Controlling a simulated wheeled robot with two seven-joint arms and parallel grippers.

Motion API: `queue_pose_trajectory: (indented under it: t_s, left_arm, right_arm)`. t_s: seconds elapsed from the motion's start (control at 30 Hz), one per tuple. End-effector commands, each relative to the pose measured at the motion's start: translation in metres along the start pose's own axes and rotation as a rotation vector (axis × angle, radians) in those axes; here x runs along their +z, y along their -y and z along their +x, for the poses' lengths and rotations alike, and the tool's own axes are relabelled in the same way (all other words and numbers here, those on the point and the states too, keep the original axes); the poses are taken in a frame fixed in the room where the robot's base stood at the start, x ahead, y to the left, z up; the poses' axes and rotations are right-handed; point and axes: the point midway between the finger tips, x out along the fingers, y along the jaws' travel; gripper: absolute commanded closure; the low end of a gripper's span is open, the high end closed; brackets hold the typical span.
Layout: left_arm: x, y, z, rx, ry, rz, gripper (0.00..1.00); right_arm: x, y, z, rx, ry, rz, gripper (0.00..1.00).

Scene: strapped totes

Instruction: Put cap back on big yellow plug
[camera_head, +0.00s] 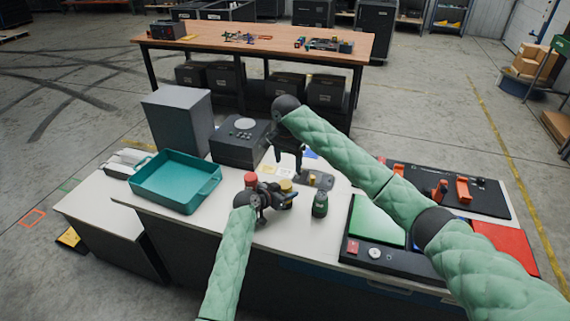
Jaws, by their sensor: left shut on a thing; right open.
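A small yellow-topped thing (286,186), which looks like the big yellow plug, is at the fingers of my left gripper (284,199). The gripper is shut on it, low over the white worktop, and hides much of it. My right gripper (289,162) is open, pointing down just behind and above the left one, with nothing seen between its fingers. A dark grey fixture (316,179) with small upright parts lies right of the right gripper. I cannot make out which small part is the cap.
A red-topped thing (251,179) stands left, behind my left wrist. A dark green jar (320,205) stands to the right. A teal tote (175,181) is at left, a dark box (240,143) behind. A panel with green and red plates (379,221) fills the right.

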Motion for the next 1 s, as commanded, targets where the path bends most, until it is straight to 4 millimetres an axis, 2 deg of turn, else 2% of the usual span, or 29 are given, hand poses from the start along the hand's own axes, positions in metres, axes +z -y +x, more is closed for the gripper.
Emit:
queue_pose_trajectory:
  t_s: [1.0]
  left_arm:
    - [0.0, 0.0, 0.0, 0.0, 0.0, 0.0, 1.0]
  right_arm:
    - [0.012, 0.0, 0.004, -0.023, 0.026, -1.523, 0.35]
